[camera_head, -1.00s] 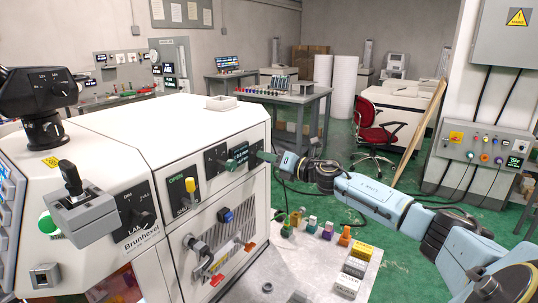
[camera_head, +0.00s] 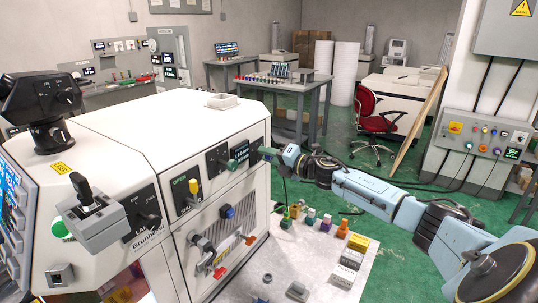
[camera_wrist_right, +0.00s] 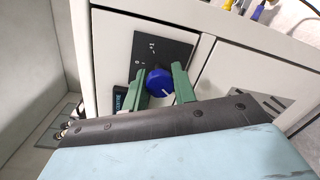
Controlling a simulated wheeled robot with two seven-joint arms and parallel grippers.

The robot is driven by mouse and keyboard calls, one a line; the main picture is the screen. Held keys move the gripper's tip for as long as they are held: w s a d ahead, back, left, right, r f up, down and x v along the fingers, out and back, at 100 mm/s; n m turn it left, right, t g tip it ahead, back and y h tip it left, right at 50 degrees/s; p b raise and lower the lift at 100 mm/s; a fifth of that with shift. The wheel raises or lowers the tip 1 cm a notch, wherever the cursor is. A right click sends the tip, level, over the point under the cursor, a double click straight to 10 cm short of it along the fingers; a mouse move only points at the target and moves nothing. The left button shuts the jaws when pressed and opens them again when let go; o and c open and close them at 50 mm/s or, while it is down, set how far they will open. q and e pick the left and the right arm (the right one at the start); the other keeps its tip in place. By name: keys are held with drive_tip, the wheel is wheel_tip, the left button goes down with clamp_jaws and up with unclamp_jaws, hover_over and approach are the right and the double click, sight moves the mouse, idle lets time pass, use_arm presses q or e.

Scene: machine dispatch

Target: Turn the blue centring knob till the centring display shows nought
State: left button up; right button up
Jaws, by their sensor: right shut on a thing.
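The blue centring knob (camera_wrist_right: 158,82) sits on a dark panel plate on the white machine in the right wrist view. My right gripper (camera_wrist_right: 160,88) has one green finger on each side of it and is shut on it. In the head view my right gripper (camera_head: 266,152) reaches the machine's side panel from the right, and the knob there is hidden. A dark display with pale text (camera_head: 240,152) is just left of the gripper in the head view; its reading is too small to tell. A dark display (camera_wrist_right: 120,99) is partly hidden by the left finger in the wrist view. My left gripper is not in view.
Lower on the machine's side are another blue knob (camera_head: 228,211) and a red-tipped lever (camera_head: 219,272). A yellow-handled switch (camera_head: 194,187) is left of the display. Several coloured pieces stand on a low pale surface (camera_head: 310,255) below my right arm.

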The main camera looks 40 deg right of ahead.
drive_tip(key=o, duration=1)
drive_tip(key=shift+c, duration=0.2)
drive_tip(key=shift+s, duration=0.15)
drive_tip(key=b+v, duration=0.1)
drive_tip(key=v, duration=1.2)
